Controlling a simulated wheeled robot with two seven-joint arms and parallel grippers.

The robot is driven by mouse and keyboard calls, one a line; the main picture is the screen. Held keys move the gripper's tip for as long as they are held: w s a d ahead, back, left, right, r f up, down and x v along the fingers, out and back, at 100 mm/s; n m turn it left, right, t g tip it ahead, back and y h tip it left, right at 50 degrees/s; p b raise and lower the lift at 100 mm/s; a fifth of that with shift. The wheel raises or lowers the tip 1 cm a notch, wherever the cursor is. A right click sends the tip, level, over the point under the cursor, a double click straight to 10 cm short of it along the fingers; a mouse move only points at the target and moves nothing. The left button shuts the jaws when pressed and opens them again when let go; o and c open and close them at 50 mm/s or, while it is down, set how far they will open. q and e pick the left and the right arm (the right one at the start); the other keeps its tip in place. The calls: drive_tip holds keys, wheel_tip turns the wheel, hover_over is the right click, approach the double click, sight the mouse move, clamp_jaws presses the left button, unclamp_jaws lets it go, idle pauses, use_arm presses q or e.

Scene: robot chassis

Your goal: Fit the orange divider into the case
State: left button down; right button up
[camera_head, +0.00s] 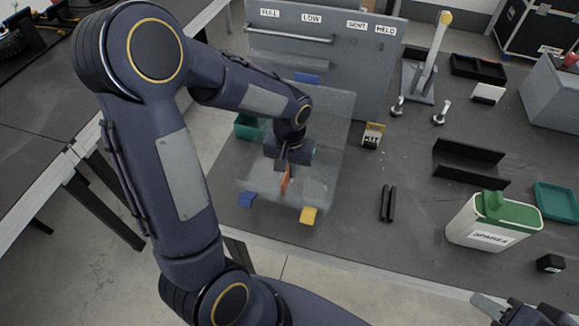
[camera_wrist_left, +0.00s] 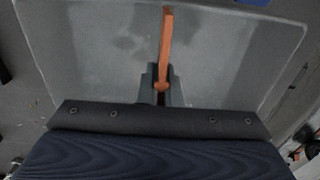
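The orange divider (camera_head: 286,179) is a thin strip held in my left gripper (camera_head: 283,165). In the left wrist view the divider (camera_wrist_left: 166,45) stands between the two grey fingers (camera_wrist_left: 162,88) and extends past their tips. My right gripper (camera_head: 492,308) is only partly in view at the bottom right.
A grey labelled panel (camera_head: 330,45) stands behind the case. Right of it are a KIT card box (camera_head: 372,135), two black bars (camera_head: 387,203), a black channel (camera_head: 470,160), a green-lidded SPARES tub (camera_head: 490,225) and a green tray (camera_head: 556,202). Bare table lies between them.

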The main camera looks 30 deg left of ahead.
use_arm(q)
drive_tip(key=shift+f+b, duration=1.2)
drive_tip(key=shift+f, duration=0.35)
drive_tip(key=c, duration=1.5)
unclamp_jaws()
drive_tip(key=shift+c, duration=0.2)
drive_tip(key=shift+r, duration=0.1)
wheel_tip(320, 180, up, 8)
drive_tip(key=shift+f+p, duration=0.1)
drive_tip(key=shift+p, duration=0.35)
drive_tip(key=s+d+r+t+h+p, duration=0.1)
drive_tip(key=s+r, duration=0.3)
drive_tip(key=s, duration=0.4)
drive_tip(key=s+d+r+m+t+h+p, duration=0.1)
drive_tip(key=s+d+r+t+h, duration=0.1)
drive_tip(key=s, duration=0.6)
wheel_tip(320, 180, up, 3)
drive_tip(key=d+t, duration=0.1)
drive_tip(key=t, duration=0.1)
drive_tip(key=shift+t+h+p, duration=0.3)
drive_tip(key=shift+h+p, duration=0.1)
